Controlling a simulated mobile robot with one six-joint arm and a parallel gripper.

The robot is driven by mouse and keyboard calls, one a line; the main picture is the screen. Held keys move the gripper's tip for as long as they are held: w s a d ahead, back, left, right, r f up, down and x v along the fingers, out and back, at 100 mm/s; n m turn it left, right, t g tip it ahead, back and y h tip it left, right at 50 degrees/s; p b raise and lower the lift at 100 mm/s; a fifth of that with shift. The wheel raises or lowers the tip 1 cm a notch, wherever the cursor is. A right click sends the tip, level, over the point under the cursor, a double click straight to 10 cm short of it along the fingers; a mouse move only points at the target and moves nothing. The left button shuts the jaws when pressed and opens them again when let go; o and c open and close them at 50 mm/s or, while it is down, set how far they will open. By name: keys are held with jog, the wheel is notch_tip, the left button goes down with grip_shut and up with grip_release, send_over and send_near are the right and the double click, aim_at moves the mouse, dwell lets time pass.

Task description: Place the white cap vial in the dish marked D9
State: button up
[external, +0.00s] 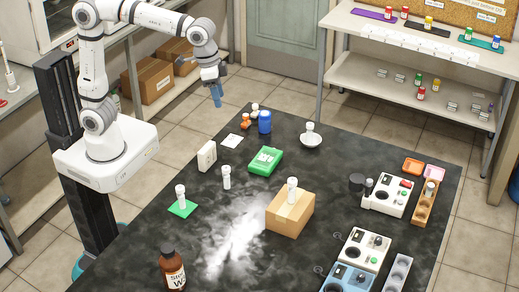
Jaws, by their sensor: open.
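Several small white-capped vials stand upright in the external view: one on a green square mat (182,209), one on the bare table (226,178), one on top of a cardboard box (289,214). Another white-capped piece (310,127) shows at a round white dish (311,141) at the back. I cannot tell which vial the task means. No D9 mark is readable on the white dish, the orange dish (413,166) or the pink dish (434,173). My gripper (216,101) is open, pointing down, above and beyond the table's far left edge, apart from all vials.
A green box (265,160), a blue bottle (264,122) and a white block (206,156) stand on the back half. A brown bottle (172,269) is at the front left. Instruments (389,194) and an orange rack (424,206) fill the right side. A whitish patch (232,240) marks the tabletop.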

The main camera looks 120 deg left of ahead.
jog(key=s+d+f+m, duration=0.2)
jog(key=s+d+f, duration=0.2)
jog(key=s, duration=0.6)
jog(key=s+d+f+m+t, duration=0.1)
jog(key=s+d+f+m, duration=0.2)
jog(key=s+d, duration=0.3)
jog(key=s+f, duration=0.1)
jog(key=s, duration=0.3)
jog(key=shift+s+d+f+h, duration=0.15)
jog(key=shift+s+d+h, duration=0.15)
jog(key=shift+s, duration=0.05)
jog(key=shift+f, duration=0.25)
